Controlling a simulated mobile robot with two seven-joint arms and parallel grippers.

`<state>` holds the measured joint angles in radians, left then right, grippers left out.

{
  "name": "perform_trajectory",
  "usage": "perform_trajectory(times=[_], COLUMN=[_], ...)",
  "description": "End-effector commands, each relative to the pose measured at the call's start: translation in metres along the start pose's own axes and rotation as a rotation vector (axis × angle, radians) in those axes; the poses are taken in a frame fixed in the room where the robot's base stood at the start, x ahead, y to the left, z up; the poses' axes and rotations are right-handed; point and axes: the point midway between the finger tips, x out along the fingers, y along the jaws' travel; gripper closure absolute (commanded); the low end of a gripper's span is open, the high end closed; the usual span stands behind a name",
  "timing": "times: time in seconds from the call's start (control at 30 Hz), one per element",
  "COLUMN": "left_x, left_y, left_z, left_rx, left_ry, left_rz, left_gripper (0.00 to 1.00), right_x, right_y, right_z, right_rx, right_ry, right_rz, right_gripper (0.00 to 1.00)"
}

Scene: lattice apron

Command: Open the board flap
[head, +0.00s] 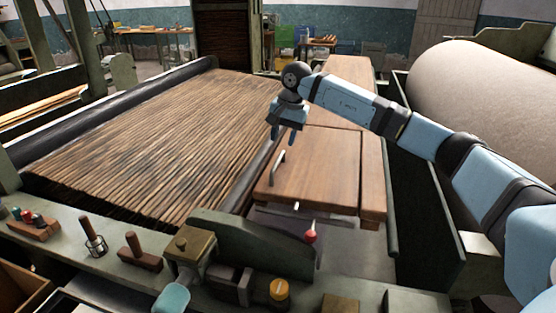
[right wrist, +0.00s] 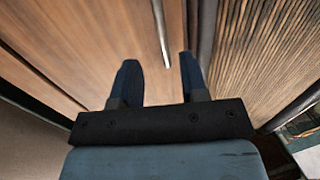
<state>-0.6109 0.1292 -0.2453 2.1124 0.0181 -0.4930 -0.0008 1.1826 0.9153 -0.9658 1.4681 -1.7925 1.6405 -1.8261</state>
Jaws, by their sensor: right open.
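The board flap (head: 319,167) is a brown wooden panel lying flat and closed, right of the slatted lattice apron. A pale metal bar handle (head: 278,168) stands near its left edge. My right gripper (head: 286,137) is open and empty above the far left part of the flap, just beyond the handle in the head view. In the right wrist view, the handle (right wrist: 162,35) shows beyond the two spread fingertips (right wrist: 158,70), nearer the right finger. No contact with the handle can be seen. My left gripper is not in view.
The slatted lattice apron (head: 160,135) fills the left, with a dark roller along its right edge. A large pale roll (head: 490,95) stands at right beyond a dark trough.

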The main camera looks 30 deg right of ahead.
Motion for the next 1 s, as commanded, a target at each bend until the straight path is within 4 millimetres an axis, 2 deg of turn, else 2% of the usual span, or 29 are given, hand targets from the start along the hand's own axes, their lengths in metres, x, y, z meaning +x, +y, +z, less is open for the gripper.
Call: perform_trajectory(times=[0.03,0.1,0.3,0.5,0.8,0.97,1.0], left_x=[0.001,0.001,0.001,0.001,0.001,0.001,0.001], left_y=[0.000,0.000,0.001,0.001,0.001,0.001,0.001], left_z=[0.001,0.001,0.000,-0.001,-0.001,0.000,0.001], left_rx=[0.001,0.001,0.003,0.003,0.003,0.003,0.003], left_ry=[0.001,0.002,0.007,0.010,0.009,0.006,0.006], left_rz=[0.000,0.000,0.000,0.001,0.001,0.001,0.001], left_gripper=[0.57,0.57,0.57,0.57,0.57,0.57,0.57], right_x=[0.014,0.028,0.061,0.075,0.077,0.077,0.077], right_y=[0.000,0.000,-0.001,-0.001,-0.001,-0.001,-0.001], right_z=[0.001,0.001,0.001,0.000,0.000,0.000,0.000], right_rx=[0.000,0.000,0.001,0.002,0.001,0.001,0.001], right_ry=[-0.003,-0.004,-0.003,-0.001,-0.001,-0.001,-0.001], right_rz=[0.001,0.001,-0.001,-0.002,-0.003,-0.003,-0.003], right_gripper=[0.60,0.60,0.60,0.60,0.60,0.97,1.00])
